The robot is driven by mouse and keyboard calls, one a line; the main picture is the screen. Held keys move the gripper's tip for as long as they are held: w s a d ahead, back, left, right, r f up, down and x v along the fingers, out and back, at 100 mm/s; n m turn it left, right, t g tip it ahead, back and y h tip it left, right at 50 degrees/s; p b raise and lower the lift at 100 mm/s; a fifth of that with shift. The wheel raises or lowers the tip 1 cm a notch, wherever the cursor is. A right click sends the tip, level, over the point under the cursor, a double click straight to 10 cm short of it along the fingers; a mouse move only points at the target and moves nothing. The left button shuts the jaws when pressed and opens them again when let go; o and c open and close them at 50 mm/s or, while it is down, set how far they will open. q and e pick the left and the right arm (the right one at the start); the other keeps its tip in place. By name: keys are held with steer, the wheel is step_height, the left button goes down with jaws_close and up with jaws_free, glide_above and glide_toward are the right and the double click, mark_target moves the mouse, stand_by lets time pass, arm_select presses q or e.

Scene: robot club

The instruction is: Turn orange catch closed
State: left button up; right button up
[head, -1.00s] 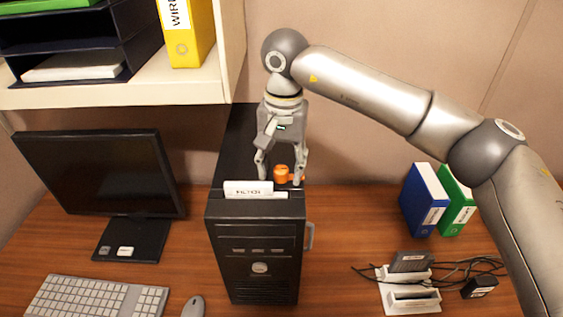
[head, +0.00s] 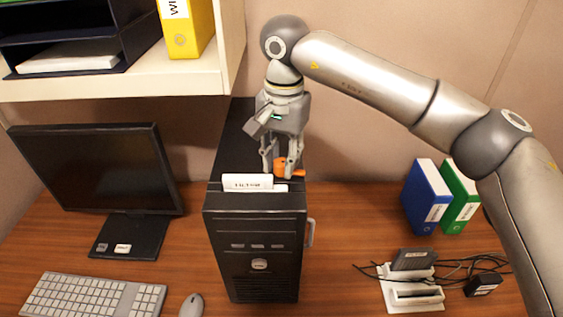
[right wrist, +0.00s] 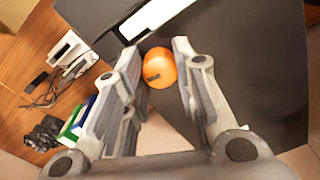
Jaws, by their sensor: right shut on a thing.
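The orange catch (head: 291,172) sits on top of the black computer tower (head: 254,232), behind a white labelled piece (head: 247,182). My right gripper (head: 280,171) comes down from above and is shut on the catch, one finger on each side. Part of the catch is hidden behind the fingers; an orange part shows to their right. In the right wrist view the round orange top (right wrist: 159,68) with a small dark mark lies between the fingers. My left gripper is not in view.
A monitor (head: 92,170), keyboard (head: 95,296) and mouse (head: 192,305) are left of the tower. Blue (head: 426,196) and green (head: 460,198) binders and a white dock (head: 414,293) with cables are on the right. A shelf (head: 120,86) hangs at upper left.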

mark_target(283, 162)
steer(key=m+b, duration=0.2)
steer(key=m, duration=0.1)
steer(key=shift+f+m, duration=0.1)
steer(key=shift+m, duration=0.3)
steer(key=m+b, duration=0.2)
steer(key=m, duration=0.2)
steer(key=shift+r, duration=0.2)
steer(key=o, duration=1)
steer(key=shift+o, duration=0.2)
step_height(283, 162, up, 12)
steer(key=shift+s, duration=0.15)
steer(key=shift+d, duration=0.1)
